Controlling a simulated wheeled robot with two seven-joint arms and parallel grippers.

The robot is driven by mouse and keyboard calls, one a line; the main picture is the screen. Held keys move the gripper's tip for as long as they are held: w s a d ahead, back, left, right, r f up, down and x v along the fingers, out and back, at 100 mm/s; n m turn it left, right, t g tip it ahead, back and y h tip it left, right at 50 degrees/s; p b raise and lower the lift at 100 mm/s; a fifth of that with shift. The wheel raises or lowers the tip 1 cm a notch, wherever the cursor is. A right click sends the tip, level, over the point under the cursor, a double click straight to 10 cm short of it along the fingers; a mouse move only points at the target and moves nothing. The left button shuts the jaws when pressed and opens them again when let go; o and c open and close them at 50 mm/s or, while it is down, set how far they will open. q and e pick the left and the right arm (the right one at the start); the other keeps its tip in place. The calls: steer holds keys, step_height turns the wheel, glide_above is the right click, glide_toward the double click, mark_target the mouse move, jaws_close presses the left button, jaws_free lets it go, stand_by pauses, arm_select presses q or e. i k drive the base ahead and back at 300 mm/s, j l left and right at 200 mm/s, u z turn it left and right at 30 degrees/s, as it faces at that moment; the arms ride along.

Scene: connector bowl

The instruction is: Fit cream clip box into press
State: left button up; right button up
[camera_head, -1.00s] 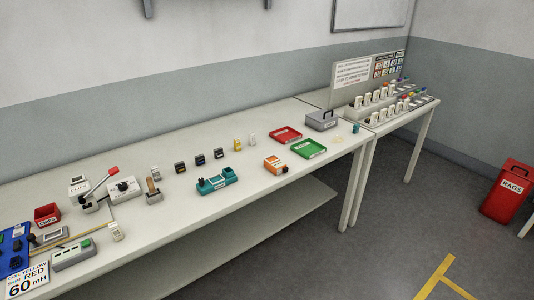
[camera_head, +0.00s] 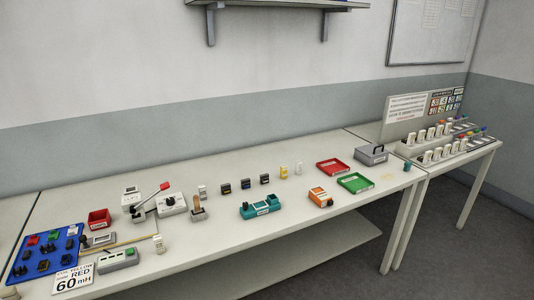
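A lever press (camera_head: 142,212) with a red-tipped handle stands on the left part of the bench, its handle raised to the right. A pale box (camera_head: 131,195) stands just behind and left of it; its lettering is too small to read now. Small cream or white blocks also stand at the front (camera_head: 158,243), behind the wooden-handled tool (camera_head: 202,191) and towards the right (camera_head: 299,168). I cannot tell for sure which is the cream clip box. Neither of my grippers can be made out.
A white dial box (camera_head: 172,204) sits right of the press, a red bin (camera_head: 98,219) left of it. A blue board (camera_head: 45,254) and a grey-green unit (camera_head: 118,259) lie front left. A teal fixture (camera_head: 261,207), red tray (camera_head: 333,167) and green tray (camera_head: 355,183) are further right.

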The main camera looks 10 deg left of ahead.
mark_target(128, 231)
steer(key=u, duration=1.35)
